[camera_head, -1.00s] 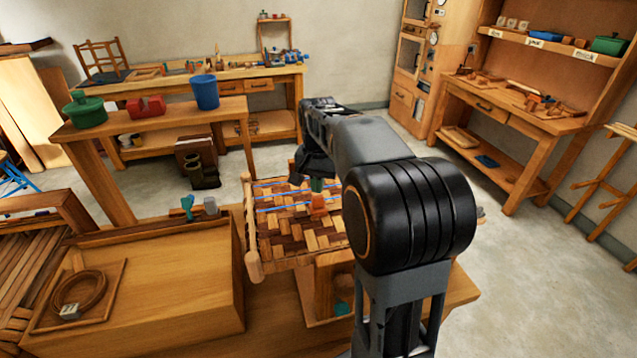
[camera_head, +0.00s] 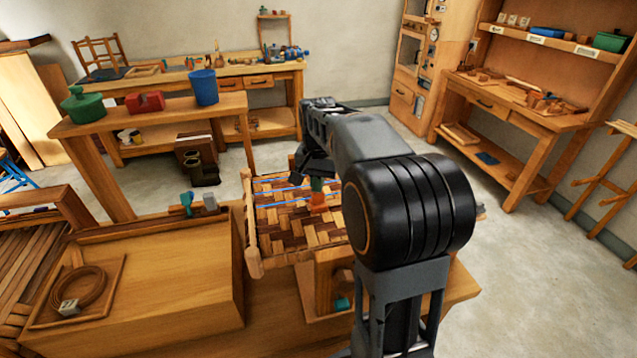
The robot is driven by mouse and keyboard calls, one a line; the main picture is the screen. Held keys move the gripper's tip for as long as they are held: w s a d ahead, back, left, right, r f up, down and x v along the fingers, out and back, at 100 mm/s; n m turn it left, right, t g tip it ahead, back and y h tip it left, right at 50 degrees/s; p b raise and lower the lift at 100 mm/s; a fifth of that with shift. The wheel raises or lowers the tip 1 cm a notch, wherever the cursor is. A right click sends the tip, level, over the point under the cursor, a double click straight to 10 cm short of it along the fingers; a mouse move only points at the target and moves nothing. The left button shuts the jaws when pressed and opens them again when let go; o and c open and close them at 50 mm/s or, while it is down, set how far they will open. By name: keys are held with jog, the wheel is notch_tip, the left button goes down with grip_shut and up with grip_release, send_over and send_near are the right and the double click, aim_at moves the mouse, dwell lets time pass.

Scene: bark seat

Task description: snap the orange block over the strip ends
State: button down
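An orange block (camera_head: 317,203) stands on the woven bark seat (camera_head: 282,232), near its far right part. A small dark green piece (camera_head: 317,184) shows directly above it; I cannot tell whether the two are joined. Thin blue lines run across the far part of the weave, left of the block. My gripper (camera_head: 313,172) reaches down over the far part of the seat, just above the block and close to the green piece. Its fingers are dark and small here, and I cannot tell whether they touch or grip anything. My arm hides the seat's right side.
A wooden box (camera_head: 150,285) stands left of the seat, with a tray holding a coil (camera_head: 80,288). A teal clamp-like tool (camera_head: 187,203) and a grey block (camera_head: 210,202) lie at its back edge. A bench with a blue cup (camera_head: 204,87) stands behind.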

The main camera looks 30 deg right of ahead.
aim_at(318, 205)
notch_tip(318, 205, up, 7)
jog(key=p, duration=0.6)
jog(key=shift+r, duration=0.2)
jog(key=s+a+f+n+t, duration=0.1)
jog(key=s+a+n, duration=0.3)
jog(key=s, duration=0.4)
jog(key=s+a+f+n+t, duration=0.2)
jog(key=s+a+n+t, duration=0.1)
jog(key=s, duration=0.5)
jog(key=shift+a+f+n, duration=0.3)
jog(key=shift+a+n, duration=0.3)
jog(key=shift+a, duration=0.35)
